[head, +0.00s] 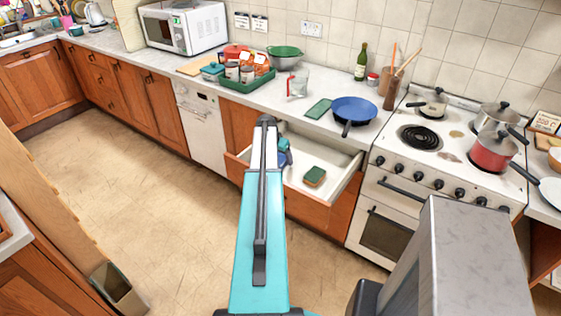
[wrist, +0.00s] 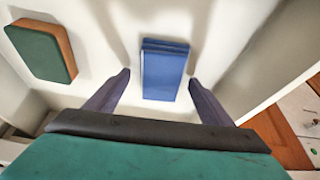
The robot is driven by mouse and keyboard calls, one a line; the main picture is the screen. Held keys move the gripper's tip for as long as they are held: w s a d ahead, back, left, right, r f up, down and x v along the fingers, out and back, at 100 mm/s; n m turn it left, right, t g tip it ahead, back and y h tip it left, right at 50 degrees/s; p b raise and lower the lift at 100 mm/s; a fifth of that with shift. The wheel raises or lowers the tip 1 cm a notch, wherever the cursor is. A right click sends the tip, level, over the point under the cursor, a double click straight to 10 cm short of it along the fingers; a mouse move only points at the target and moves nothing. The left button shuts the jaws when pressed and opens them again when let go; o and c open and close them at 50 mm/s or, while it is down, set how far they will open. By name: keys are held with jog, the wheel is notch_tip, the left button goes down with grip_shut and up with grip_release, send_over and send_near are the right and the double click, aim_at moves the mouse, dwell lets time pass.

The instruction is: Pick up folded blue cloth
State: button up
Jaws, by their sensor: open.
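The folded blue cloth (wrist: 164,72) lies flat in the open white drawer in the wrist view. My gripper (wrist: 160,82) is open, with one dark finger on each side of the cloth. The fingers look apart from it, and I cannot tell how far above the drawer floor they are. In the head view my arm hides most of the cloth, and only a small blue patch (head: 285,158) shows beside it.
A green-topped sponge (wrist: 42,50) with a brown side lies in the drawer (head: 340,186), left of the cloth in the wrist view. The drawer walls stand close around. Above is the counter with a blue pan (head: 354,109) and a folded green cloth (head: 318,109). The stove (head: 400,170) is at right.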

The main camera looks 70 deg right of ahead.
jog(key=c, duration=1.1)
jog(key=shift+r, duration=0.15)
jog(key=shift+r+b, duration=1.55)
jog(key=shift+r, duration=3.35)
jog(key=shift+o, duration=0.9)
jog(key=shift+w, duration=0.1)
jog(key=shift+c, duration=0.5)
